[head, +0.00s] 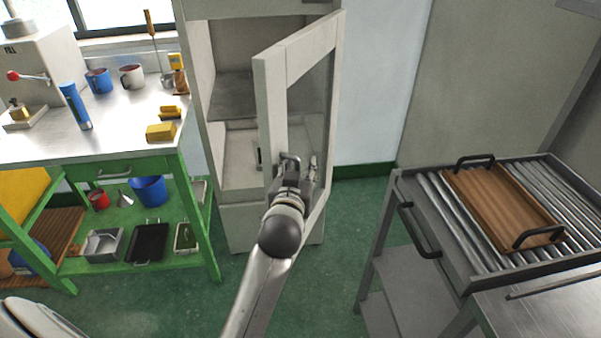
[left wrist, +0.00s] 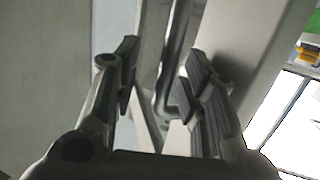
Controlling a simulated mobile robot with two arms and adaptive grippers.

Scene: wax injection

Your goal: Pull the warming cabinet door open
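The warming cabinet (head: 228,215) stands at the centre back, pale grey. Its framed door (head: 268,95) with a window stands partly open, swung out at an angle, with the interior shelf visible on the left. My left gripper (head: 297,172) is at the door's handle (head: 289,158), low on the door's front frame. In the left wrist view the fingers of the left gripper (left wrist: 158,75) are apart, with the dark bar of the handle (left wrist: 172,60) between them, nearer the right finger. Whether a finger touches the bar is unclear. My right gripper is not in view.
A green workbench (head: 110,170) with mugs, yellow blocks and trays stands at left. At right a grey roller table (head: 425,190) carries a wooden board (head: 500,205) with black handles. Green floor (head: 325,270) lies clear between them.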

